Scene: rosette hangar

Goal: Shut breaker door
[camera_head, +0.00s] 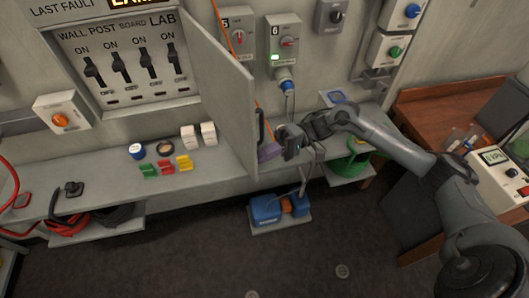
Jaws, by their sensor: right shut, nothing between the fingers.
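The breaker door (222,85) is a grey panel hinged at the right edge of the wall cabinet. It stands open, swung out toward me. The breaker panel (127,65) behind it shows several black switches under ON labels. My right gripper (272,150) is shut and empty, close to the lower right face of the door. I cannot tell whether it touches the door. A purple-grey piece shows beside the fingers, partly hidden. My left gripper is not in view.
A grey shelf (100,187) runs below the cabinet, with red, green and yellow pieces (166,167) and white blocks (198,134) on it. An orange cord hangs behind the door. A blue case (266,209) sits low on a small shelf. A wooden desk (425,112) stands right.

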